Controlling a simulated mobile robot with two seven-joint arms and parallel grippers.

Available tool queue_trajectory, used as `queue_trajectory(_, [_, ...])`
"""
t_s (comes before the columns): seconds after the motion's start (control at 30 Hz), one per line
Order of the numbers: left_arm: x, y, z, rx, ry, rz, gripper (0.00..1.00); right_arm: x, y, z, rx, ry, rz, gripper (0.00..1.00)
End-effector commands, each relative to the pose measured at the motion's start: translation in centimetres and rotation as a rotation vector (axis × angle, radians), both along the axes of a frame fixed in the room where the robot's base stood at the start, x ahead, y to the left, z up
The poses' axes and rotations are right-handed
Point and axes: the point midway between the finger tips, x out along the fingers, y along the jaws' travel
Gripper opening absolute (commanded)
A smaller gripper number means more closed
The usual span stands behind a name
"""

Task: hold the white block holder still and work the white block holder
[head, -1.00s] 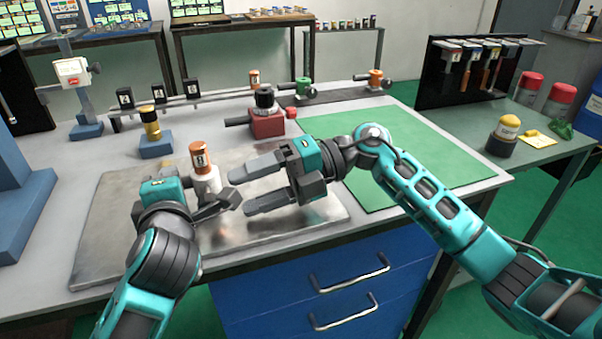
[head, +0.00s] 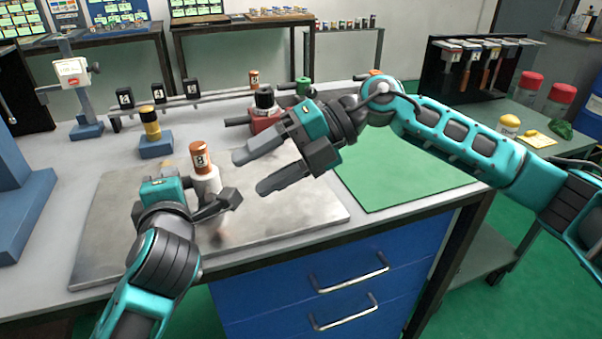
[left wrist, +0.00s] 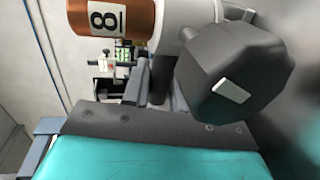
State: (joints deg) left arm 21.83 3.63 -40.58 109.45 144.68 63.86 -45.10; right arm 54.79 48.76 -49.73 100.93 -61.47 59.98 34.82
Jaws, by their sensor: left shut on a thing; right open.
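The white block holder (head: 206,184) stands upright on the metal plate, with a copper-coloured cylinder (head: 201,157) marked 8 on top. My left gripper (head: 212,202) is shut on the holder low down. In the left wrist view the white holder (left wrist: 183,22) is partly hidden by a dark finger, and the copper cylinder (left wrist: 108,18) shows at the top. My right gripper (head: 252,172) is open and empty, to the right of the holder, its fingers pointing left and apart from it.
The metal plate (head: 120,225) lies on the grey bench, with a green mat (head: 400,185) to its right. Behind stand a yellow-black cylinder on a blue base (head: 155,148), a red block (head: 262,124) partly behind my right gripper, and a rail with numbered black blocks (head: 158,93).

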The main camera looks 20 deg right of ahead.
Motion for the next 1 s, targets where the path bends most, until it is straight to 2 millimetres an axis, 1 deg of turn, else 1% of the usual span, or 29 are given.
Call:
queue_trajectory(0.03, [-0.1,-0.1,-0.7,0.005,0.016,-0.001,0.00,0.0,0.0,0.1,-0.017,-0.002,-0.009,0.60])
queue_trajectory(0.33, [-0.1,0.0,-0.7,0.006,0.016,0.000,0.00,-0.2,-0.1,-0.3,-0.090,0.022,-0.085,0.60])
queue_trajectory(0.37, [-0.1,0.0,-0.7,0.006,0.016,0.000,0.00,-0.3,0.4,-0.6,-0.091,0.026,-0.084,0.60])
queue_trajectory(0.4, [-0.1,0.0,-0.7,0.006,0.016,0.000,0.00,-0.2,1.3,-1.1,-0.088,0.029,-0.083,0.60])
queue_trajectory(0.73, [-0.1,0.0,-0.7,0.006,0.016,0.001,0.00,0.6,7.1,-4.5,-0.087,0.028,-0.082,0.60])
queue_trajectory(0.9, [-0.1,0.0,-0.7,0.006,0.015,0.001,0.00,0.7,6.7,-4.9,0.046,0.040,-0.088,0.60])
queue_trajectory(1.0, [-0.1,0.0,-0.7,0.006,0.015,0.001,0.00,0.6,4.5,-3.8,0.042,0.030,-0.090,0.60])
